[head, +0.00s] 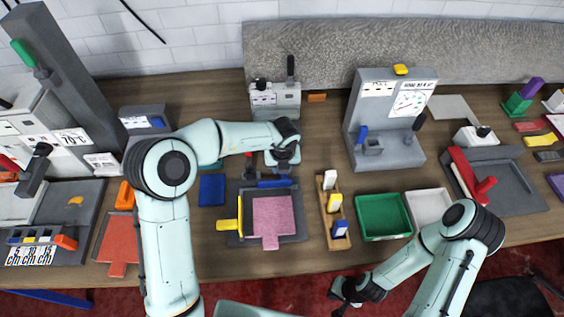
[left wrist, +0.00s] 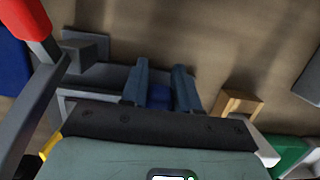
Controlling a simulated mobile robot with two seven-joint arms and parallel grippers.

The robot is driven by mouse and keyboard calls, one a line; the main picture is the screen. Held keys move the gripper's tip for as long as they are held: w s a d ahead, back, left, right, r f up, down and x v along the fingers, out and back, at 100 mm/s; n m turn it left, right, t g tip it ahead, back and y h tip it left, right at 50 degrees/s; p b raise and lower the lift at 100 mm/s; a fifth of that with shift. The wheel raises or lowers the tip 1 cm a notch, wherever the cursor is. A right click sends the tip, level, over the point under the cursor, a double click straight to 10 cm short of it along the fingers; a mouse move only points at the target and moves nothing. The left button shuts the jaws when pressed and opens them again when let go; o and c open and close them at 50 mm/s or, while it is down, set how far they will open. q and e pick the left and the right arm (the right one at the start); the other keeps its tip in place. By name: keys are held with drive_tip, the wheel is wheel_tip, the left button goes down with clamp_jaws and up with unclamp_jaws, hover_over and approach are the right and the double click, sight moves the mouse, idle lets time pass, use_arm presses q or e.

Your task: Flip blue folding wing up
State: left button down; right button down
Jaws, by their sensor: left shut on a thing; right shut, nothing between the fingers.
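The blue folding wing (head: 275,183) lies along the far edge of a grey fixture (head: 236,195). A pink piece with a tab (head: 272,218) lies in the fixture, and a yellow wing (head: 228,225) is at its left side. My left gripper (head: 281,172) is above the blue wing at the fixture's far edge. In the left wrist view its fingers (left wrist: 161,78) are shut on a blue part (left wrist: 159,97), seemingly the wing; the gripper body hides most of it. My right gripper (head: 346,292) is shut and empty near the table's front edge.
A red-tipped grey lever (left wrist: 25,18) stands close beside my left gripper. A wooden holder (head: 325,208) with several blocks and a green tray (head: 383,217) are to the right. A blue pad (head: 212,190) lies to the left. A grey machine (head: 275,100) stands behind.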

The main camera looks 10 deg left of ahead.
use_arm(q)
drive_tip(key=shift+w+f+g+h, duration=0.15)
drive_tip(key=shift+f+g, duration=0.05)
drive_tip(key=shift+g, duration=0.4)
drive_tip(key=shift+w+f+g+h, duration=0.15)
drive_tip(key=shift+f+g, duration=0.05)
drive_tip(key=shift+g, duration=0.4)
drive_tip(key=c, duration=0.9)
unclamp_jaws()
drive_tip(key=shift+f, duration=0.1)
wheel_tip(320, 180, up, 13)
drive_tip(key=shift+a+r, duration=0.1)
drive_tip(key=shift+r, duration=0.1)
